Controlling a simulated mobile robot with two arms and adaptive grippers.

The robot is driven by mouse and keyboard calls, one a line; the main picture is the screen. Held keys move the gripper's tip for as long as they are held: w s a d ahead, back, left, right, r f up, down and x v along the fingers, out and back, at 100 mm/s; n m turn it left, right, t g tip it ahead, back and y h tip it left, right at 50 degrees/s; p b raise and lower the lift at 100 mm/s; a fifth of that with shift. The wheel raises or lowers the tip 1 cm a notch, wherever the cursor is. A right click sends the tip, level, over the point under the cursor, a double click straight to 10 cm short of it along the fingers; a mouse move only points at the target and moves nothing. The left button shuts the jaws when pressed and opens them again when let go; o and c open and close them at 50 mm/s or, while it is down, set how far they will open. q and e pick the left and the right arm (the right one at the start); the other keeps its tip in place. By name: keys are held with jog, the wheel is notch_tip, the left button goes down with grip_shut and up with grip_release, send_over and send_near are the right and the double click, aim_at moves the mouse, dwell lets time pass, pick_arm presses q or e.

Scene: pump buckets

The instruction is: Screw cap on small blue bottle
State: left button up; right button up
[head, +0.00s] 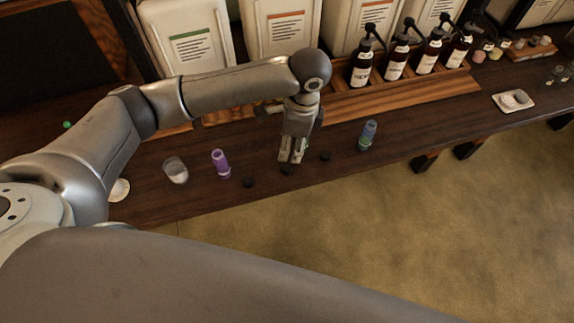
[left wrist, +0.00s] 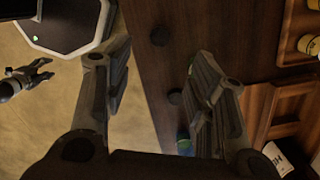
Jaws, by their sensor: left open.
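The small blue bottle (head: 368,135) stands upright on the wooden counter, right of my left gripper, with no cap visible on it. It also shows partly in the left wrist view (left wrist: 184,142), near a finger. Three dark caps lie on the counter: a left one (head: 249,182), a middle one (head: 287,169) and a right one (head: 325,156). My left gripper (head: 291,158) points down, open, its fingertips close by the middle cap. Contact cannot be told. My right gripper (left wrist: 42,72) appears in the left wrist view, open and empty over the floor.
A purple bottle (head: 221,163) and a clear bottle (head: 175,170) stand to the left. Something greenish is mostly hidden behind my left gripper. Pump bottles (head: 398,62) stand in a wooden rack (head: 400,97) at the back. A white dish (head: 513,101) is far right.

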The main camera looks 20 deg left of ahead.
pick_arm(q)
send_over(287, 168)
jog(key=f, duration=0.5)
jog(key=shift+w+d, duration=0.15)
jog(key=shift+d, duration=0.05)
jog(key=shift+f, duration=0.25)
pick_arm(e)
jog(key=w, duration=0.2)
jog(key=shift+w+a+r, duration=0.1)
jog(key=shift+w+r, duration=0.1)
jog(key=shift+w, duration=0.15)
jog(key=shift+s, duration=0.1)
pick_arm(q)
jog(key=shift+f, duration=0.4)
jog(key=f, duration=0.2)
jog(key=f+p, duration=0.1)
jog(key=f, duration=0.1)
jog(key=shift+a+f, duration=0.2)
jog(key=shift+f, duration=0.05)
pick_arm(e)
jog(key=shift+s+r, duration=0.35)
jog(key=shift+s, duration=0.15)
